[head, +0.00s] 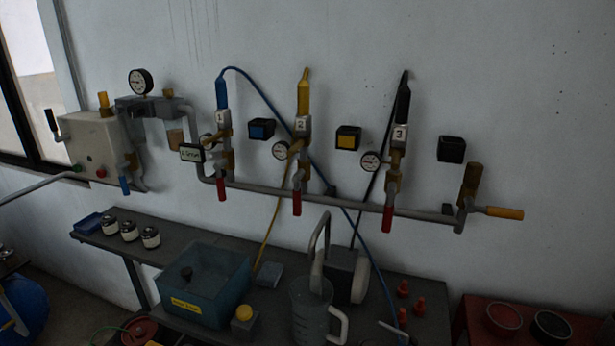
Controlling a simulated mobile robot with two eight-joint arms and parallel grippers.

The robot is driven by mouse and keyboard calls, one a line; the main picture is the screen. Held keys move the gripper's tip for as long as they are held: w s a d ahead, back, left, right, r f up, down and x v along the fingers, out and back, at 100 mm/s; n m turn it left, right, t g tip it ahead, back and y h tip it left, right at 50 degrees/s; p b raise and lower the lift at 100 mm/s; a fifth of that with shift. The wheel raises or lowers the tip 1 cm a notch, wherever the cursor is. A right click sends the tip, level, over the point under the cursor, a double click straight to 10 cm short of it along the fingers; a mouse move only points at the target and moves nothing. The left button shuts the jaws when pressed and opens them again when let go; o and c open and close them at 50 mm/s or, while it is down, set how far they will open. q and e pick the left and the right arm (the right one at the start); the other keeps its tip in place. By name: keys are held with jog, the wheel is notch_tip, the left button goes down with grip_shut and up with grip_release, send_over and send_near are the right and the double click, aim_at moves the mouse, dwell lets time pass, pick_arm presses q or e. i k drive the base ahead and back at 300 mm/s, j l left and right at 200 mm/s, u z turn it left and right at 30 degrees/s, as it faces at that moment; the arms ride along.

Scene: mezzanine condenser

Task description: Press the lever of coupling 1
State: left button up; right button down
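Coupling 1 (221,120) is on the wall manifold, marked with a white "1" tag. A blue hose end (222,93) is seated upright in its top. The coupling's lever is too small and dark to make out for certain. Coupling 2 (301,127) has a yellow hose end, and coupling 3 (400,132) has a black one. Neither gripper shows in the head view.
The blue hose crosses in front of the manifold.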

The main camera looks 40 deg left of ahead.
aim_at(220, 179)
jog(key=u, duration=1.85)
